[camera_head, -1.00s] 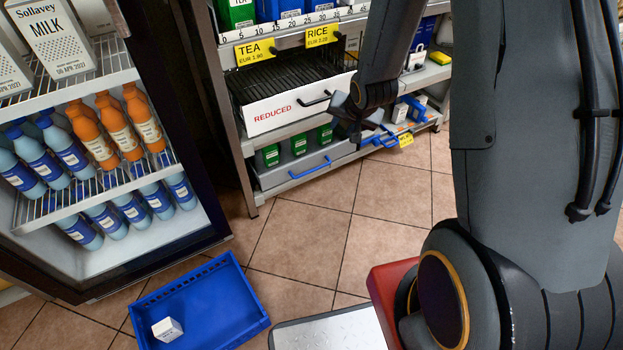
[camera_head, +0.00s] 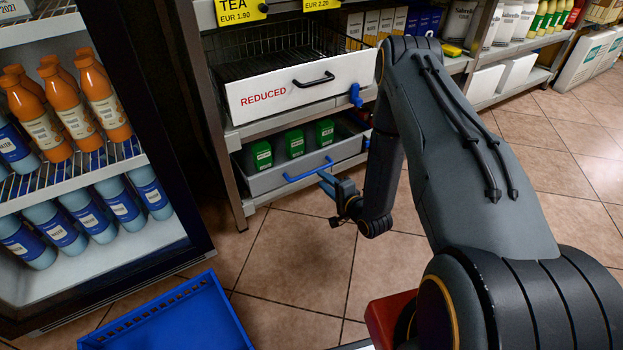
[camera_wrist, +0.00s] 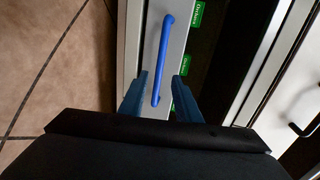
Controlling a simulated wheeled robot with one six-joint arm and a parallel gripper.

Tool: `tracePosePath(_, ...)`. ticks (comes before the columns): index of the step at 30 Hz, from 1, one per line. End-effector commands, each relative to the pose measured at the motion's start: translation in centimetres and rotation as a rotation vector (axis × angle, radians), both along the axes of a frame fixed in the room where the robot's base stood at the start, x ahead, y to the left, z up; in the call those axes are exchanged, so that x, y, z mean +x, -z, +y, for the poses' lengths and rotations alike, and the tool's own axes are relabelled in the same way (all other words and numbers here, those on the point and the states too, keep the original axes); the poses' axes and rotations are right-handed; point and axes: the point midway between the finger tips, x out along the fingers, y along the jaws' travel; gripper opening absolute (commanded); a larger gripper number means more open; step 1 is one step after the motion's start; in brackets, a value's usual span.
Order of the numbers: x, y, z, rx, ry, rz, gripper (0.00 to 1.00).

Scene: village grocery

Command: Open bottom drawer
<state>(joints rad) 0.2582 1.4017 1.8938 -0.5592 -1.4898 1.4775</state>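The bottom drawer (camera_head: 270,182) has a grey front and a long blue bar handle (camera_head: 308,171). Several green boxes (camera_head: 295,143) show behind its front. My gripper (camera_head: 329,178) is at the right end of that handle, low in front of the shelf. In the wrist view the handle (camera_wrist: 164,45) lies between the two blue fingers of my gripper (camera_wrist: 160,76), which stand apart with a gap on both sides of the bar. I cannot tell how deep the bar sits between them. The drawer front (camera_wrist: 150,25) shows beyond the fingers.
A white drawer marked REDUCED (camera_head: 270,97) with a black handle is just above. A fridge with bottles (camera_head: 75,125) stands at left. A blue crate (camera_head: 175,318) lies on the floor at lower left. Tiled floor (camera_head: 290,260) in front of the drawer is clear.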

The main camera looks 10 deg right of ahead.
Motion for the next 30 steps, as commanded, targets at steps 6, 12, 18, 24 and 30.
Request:
tracePosePath(6,1.9,0.7,0.7,0.012,-0.002,-0.009,0.3)
tracePosePath(12,4.8,1.4,1.7,0.01,-0.002,-0.007,0.3)
tracePosePath(18,6.7,1.8,2.3,0.011,0.0,-0.006,0.3)
tracePosePath(24,7.2,1.7,2.4,0.01,0.001,-0.006,0.3)
tracePosePath(30,7.2,1.7,2.4,0.01,0.001,-0.005,0.23)
